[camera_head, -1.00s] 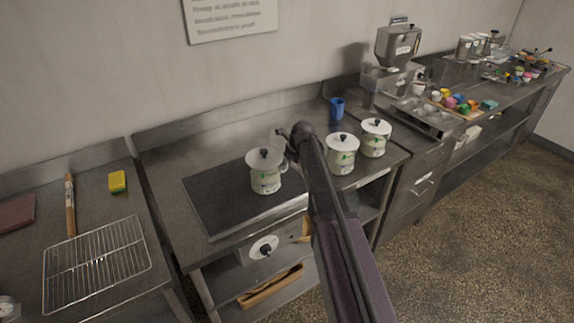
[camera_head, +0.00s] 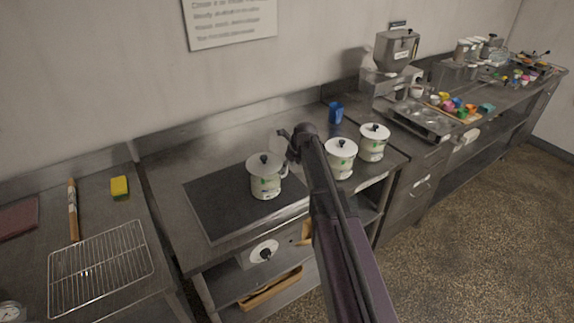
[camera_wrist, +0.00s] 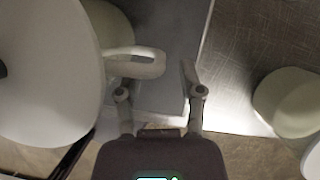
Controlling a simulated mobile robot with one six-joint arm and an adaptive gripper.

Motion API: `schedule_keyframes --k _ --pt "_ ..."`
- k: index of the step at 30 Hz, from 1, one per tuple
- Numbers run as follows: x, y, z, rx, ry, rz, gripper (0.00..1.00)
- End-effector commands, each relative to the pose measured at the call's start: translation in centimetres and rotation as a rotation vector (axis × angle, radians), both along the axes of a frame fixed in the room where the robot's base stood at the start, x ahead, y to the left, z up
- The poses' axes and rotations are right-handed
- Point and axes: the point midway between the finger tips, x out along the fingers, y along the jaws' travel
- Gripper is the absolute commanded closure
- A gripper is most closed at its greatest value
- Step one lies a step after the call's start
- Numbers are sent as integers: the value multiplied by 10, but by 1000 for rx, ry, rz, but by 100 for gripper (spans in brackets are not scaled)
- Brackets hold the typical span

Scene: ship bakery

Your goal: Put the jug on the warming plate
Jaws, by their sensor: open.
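A white lidded jug (camera_head: 265,182) with a green label and black knob stands upright on the dark warming plate (camera_head: 215,205). My gripper (camera_head: 288,142) is at its right side, by the handle; its fingers are small and partly hidden in the head view. In the wrist view my gripper (camera_wrist: 155,82) is open. The jug (camera_wrist: 45,70) fills the left side there, and its handle (camera_wrist: 140,63) reaches across in front of the fingers. I cannot tell whether a finger touches the handle.
Two similar lidded pots, one nearer (camera_head: 341,160) and one farther (camera_head: 374,143), stand right of my arm. A blue cup (camera_head: 336,112) is behind them. A wire rack (camera_head: 100,265) and yellow sponge (camera_head: 119,186) lie on the left counter. The counter behind the plate is clear.

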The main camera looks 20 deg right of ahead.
Motion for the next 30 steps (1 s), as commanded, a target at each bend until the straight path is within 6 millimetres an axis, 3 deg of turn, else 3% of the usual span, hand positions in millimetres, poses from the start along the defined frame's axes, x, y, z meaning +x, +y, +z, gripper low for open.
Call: schedule_keyframes --k 1,21,30 --pt "-2 -1 9 0 0 0 50" --pt "-22 -14 66 0 0 0 50" --pt "-29 -18 83 0 0 0 50"
